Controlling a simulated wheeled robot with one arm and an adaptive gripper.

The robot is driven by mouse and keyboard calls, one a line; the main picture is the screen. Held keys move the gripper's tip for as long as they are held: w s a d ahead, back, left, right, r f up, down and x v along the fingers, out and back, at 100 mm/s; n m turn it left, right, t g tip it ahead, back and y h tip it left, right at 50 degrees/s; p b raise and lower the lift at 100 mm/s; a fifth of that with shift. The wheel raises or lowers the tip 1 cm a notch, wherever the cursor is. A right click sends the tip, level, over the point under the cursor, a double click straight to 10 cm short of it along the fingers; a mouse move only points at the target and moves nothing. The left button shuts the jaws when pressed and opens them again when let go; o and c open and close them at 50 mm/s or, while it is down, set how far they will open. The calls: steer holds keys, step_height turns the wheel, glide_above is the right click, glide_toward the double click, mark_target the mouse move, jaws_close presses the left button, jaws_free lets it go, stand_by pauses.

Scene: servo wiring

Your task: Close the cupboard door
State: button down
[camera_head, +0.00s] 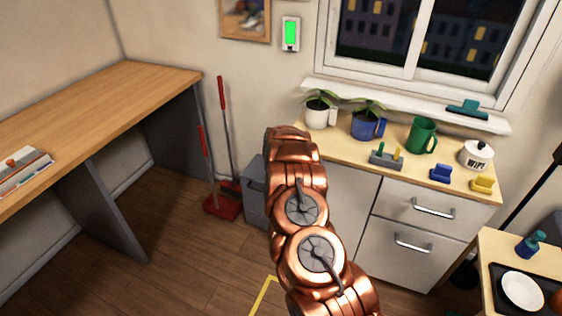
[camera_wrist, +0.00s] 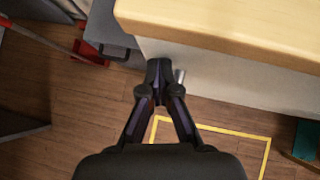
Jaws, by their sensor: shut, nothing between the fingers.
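The white cupboard (camera_head: 420,190) stands under the window with a wooden top. Its door (camera_head: 345,210) is the left front panel, partly hidden behind my copper arm. In the wrist view, the pale cupboard front (camera_wrist: 240,75) runs below the edge of the wooden top. My gripper (camera_wrist: 160,68) is shut and empty, its fingertips close to the left part of that front. A small metal handle (camera_wrist: 180,76) shows just right of the fingertips; I cannot tell if they touch. I cannot tell whether the door is fully flush. My gripper is hidden in the head view.
Two drawers (camera_head: 415,240) with bar handles are right of the door. Potted plants, mugs and small items stand on the top. A grey bin (camera_head: 255,192) and red dustpan (camera_head: 222,205) are left. A yellow floor outline (camera_wrist: 215,131) lies in front on clear floor.

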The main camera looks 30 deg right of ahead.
steer(key=shift+w+d+r, duration=0.1)
steer(key=shift+d+r, duration=0.4)
steer(key=shift+d, duration=0.15)
steer(key=s+a+r+b, duration=0.6)
steer(key=s+a+b, duration=0.1)
steer(key=a+b, duration=0.3)
stand_by(0.5)
